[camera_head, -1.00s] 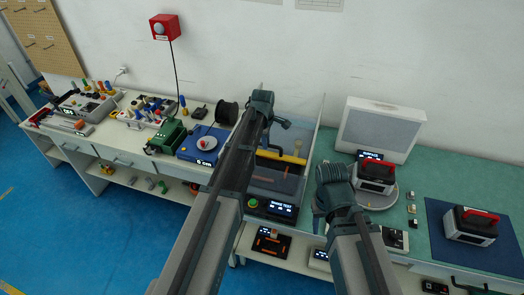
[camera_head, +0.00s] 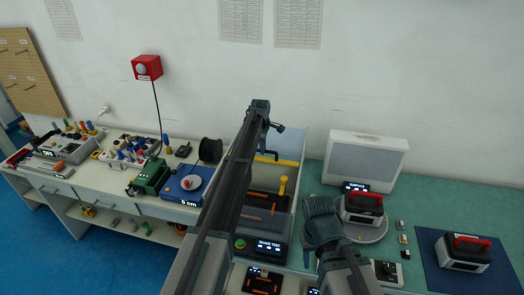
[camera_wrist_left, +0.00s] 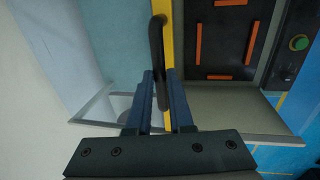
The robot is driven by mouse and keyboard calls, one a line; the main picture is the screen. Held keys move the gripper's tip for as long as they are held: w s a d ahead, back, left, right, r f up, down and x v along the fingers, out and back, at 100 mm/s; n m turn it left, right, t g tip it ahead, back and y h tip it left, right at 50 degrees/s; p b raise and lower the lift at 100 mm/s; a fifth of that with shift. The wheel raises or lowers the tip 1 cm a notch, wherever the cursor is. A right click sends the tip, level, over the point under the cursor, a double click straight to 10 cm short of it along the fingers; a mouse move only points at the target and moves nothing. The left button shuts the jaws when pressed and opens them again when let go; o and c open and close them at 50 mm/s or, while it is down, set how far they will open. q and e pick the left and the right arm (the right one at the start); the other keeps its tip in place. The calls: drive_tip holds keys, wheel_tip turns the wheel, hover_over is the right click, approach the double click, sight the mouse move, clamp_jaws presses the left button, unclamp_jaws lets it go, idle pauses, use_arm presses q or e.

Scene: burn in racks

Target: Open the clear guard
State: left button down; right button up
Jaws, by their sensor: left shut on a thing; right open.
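The clear guard (camera_head: 297,152) is on the shake test unit (camera_head: 267,248), partly hidden by my left arm. Its yellow edge bar (camera_head: 290,163) lies toward the back of the unit and shows in the left wrist view (camera_wrist_left: 167,30). A dark handle (camera_wrist_left: 156,50) runs along this bar. My left gripper (camera_wrist_left: 159,100) has its two blue fingers shut around the handle.
The unit's dark bed with orange strips (camera_wrist_left: 225,38) shows below the guard. A yellow post (camera_head: 283,185) stands beside it. A device with a red handle (camera_head: 362,207) sits on a round plate to the right, another (camera_head: 462,250) on a blue mat. A grey-white box (camera_head: 368,157) stands behind.

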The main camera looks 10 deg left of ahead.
use_arm(q)
drive_tip(key=c, duration=0.8)
unclamp_jaws()
drive_tip(key=shift+r, duration=0.1)
wheel_tip(320, 180, up, 13)
drive_tip(key=s+p, duration=0.2)
drive_tip(key=p, duration=1.1)
drive_tip(key=shift+s+r+p, duration=0.2)
drive_tip(key=shift+s+p, duration=0.1)
drive_tip(key=shift+s, duration=0.05)
